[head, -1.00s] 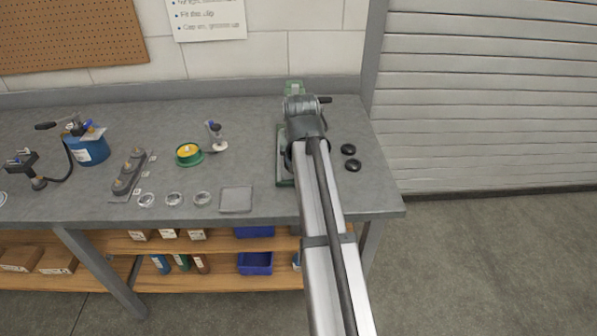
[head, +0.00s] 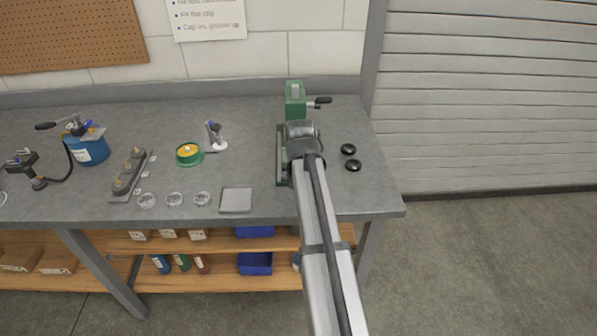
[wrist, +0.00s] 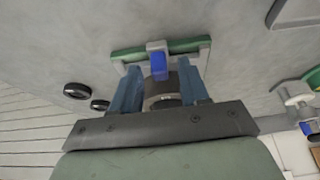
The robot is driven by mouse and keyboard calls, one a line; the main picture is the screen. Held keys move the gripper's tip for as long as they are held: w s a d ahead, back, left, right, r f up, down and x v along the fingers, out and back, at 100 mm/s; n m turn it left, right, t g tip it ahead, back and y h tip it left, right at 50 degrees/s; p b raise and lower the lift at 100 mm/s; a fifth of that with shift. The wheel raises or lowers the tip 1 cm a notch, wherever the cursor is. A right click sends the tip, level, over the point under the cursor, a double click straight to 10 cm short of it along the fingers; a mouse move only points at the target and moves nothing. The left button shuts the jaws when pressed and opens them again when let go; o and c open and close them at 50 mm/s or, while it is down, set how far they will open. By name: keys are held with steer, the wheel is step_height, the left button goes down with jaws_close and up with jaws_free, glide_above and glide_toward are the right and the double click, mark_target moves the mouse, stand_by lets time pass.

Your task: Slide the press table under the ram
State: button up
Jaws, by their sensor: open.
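The green press (head: 295,98), with a black-handled lever at its right, stands at the back right of the bench. My arm hides much of its green base (head: 281,165). In the wrist view a grey plate (wrist: 206,57) with a green edge bar (wrist: 190,45) shows, probably the press table. An upright tab (wrist: 158,62), grey on top and blue below, stands at that bar. My gripper (wrist: 161,88) is open, its two blue fingers apart on either side of the tab and a dark ringed cylinder (wrist: 163,90). I cannot tell whether they touch. The ram is not clearly seen.
Two black round caps (head: 348,149) (head: 353,165) lie right of the press. A flat grey tray (head: 236,200), several clear rings (head: 175,199) and a green-yellow dish (head: 189,153) lie to its left. The bench's front right corner is clear.

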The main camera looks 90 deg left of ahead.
jaws_close()
stand_by(0.5)
steer(key=a, duration=1.3)
jaws_free()
steer(key=shift+r, duration=0.1)
steer(key=v, duration=1.3)
steer(key=shift+d+r, duration=0.2)
steer(key=shift+r, duration=0.05)
